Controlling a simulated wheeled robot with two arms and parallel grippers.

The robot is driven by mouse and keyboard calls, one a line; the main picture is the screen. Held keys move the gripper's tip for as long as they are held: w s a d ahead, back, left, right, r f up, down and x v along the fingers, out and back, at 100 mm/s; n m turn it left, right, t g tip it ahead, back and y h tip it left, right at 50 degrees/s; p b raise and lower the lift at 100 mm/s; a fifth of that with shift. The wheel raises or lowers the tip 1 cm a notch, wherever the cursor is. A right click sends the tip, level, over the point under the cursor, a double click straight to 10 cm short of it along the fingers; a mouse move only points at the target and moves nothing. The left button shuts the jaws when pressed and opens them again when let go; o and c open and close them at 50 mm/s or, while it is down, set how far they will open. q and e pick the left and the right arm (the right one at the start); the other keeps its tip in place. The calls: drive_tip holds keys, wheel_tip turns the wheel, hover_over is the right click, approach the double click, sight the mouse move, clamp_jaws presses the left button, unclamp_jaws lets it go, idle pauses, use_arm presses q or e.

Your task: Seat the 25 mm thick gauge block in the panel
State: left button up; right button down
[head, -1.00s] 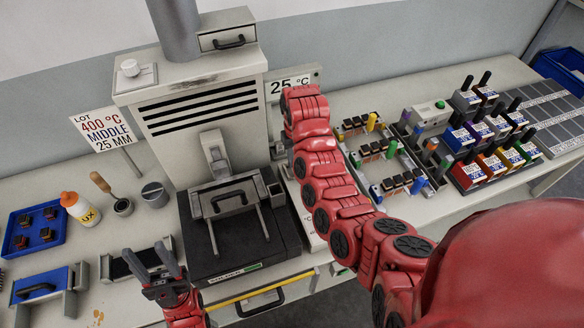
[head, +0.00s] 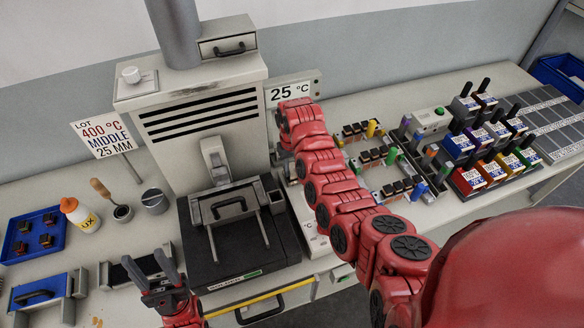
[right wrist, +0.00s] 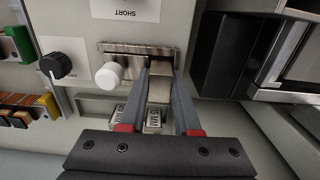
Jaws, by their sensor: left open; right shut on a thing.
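My right gripper (right wrist: 162,82) is shut on a grey metal gauge block (right wrist: 160,70), seen between its fingers in the right wrist view. The block is at the right part of a metal slot plate (right wrist: 128,48) on the light panel (right wrist: 84,22). I cannot tell whether it touches the slot or sits inside it. My left gripper (head: 157,270) is open and empty at the front left.
A white knob (right wrist: 110,75) and a black dial (right wrist: 57,65) are left of the held block. A dark housing (right wrist: 222,50) stands close on the right. In the head view a press-like oven (head: 205,120) stands left of my right arm. A sign (head: 103,138) reads 400 °C, middle, 25 mm.

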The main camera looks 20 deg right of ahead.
sight(292, 167)
drive_tip(key=c, duration=0.6)
unclamp_jaws()
drive_tip(key=shift+r, duration=0.15)
drive_tip(key=shift+w+r, duration=0.1)
drive_tip(key=shift+r, duration=0.25)
wheel_tip(292, 167, up, 6)
drive_tip(key=shift+f, duration=0.1)
wheel_tip(292, 167, up, 4)
drive_tip(key=shift+d+f+p, duration=0.1)
drive_tip(key=shift+p, duration=0.4)
drive_tip(key=shift+r, duration=0.8)
